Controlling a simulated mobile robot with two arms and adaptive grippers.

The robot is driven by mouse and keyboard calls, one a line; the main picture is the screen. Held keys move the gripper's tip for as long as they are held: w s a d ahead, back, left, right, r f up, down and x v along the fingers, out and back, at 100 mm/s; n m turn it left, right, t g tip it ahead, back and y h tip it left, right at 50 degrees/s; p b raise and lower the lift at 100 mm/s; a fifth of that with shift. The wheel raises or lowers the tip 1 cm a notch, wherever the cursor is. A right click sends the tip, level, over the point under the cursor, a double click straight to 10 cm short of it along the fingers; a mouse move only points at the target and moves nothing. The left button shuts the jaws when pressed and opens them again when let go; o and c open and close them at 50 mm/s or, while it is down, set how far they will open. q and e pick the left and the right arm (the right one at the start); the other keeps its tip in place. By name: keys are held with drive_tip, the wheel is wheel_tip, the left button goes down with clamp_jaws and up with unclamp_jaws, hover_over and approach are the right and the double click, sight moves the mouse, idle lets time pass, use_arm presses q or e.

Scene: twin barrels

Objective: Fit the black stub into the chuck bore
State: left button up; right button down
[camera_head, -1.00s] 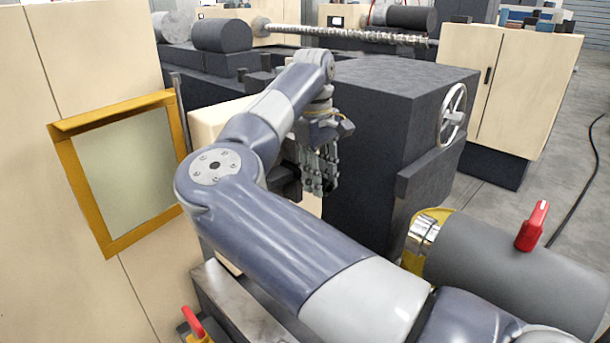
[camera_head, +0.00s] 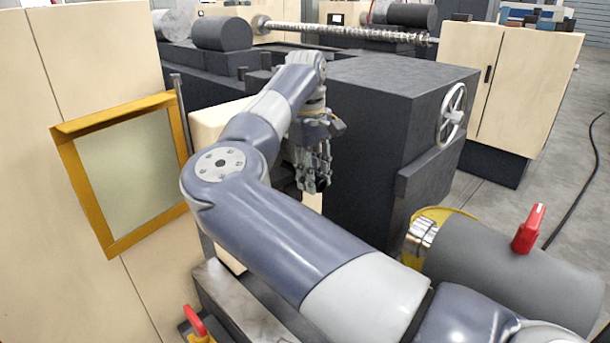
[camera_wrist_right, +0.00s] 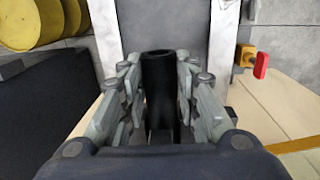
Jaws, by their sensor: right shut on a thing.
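My right gripper (camera_head: 312,178) hangs fingers down in front of the large dark machine block in the head view. In the right wrist view the right gripper (camera_wrist_right: 160,95) is shut on the black stub (camera_wrist_right: 160,70), a dark cylinder that stands between its two fingers with its end pointing away from the wrist. The stub cannot be made out in the head view. I cannot make out the chuck bore in either view. My left gripper is not in view.
A dark block with a handwheel (camera_head: 452,113) stands right of the gripper. A yellow-framed window (camera_head: 128,175) is at left. A grey cylinder with a red handle (camera_head: 528,228) lies at lower right. A metal ledge (camera_head: 235,295) runs below the arm.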

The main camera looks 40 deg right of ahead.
drive_tip(key=shift+w+a+p, duration=0.1)
drive_tip(key=shift+w+p, duration=0.25)
drive_tip(key=shift+w, duration=0.2)
idle(0.4)
drive_tip(key=c, duration=1.2)
unclamp_jaws()
drive_tip(key=shift+w, duration=0.1)
drive_tip(key=shift+o, duration=0.2)
drive_tip(key=shift+w+f, duration=0.15)
drive_tip(key=shift+w, duration=0.1)
drive_tip(key=shift+s, duration=0.15)
drive_tip(key=shift+r, duration=0.3)
wheel_tip(320, 180, up, 11)
drive_tip(key=shift+w+a+r, duration=0.15)
drive_tip(key=shift+w+a, duration=0.15)
drive_tip(key=shift+w, duration=0.1)
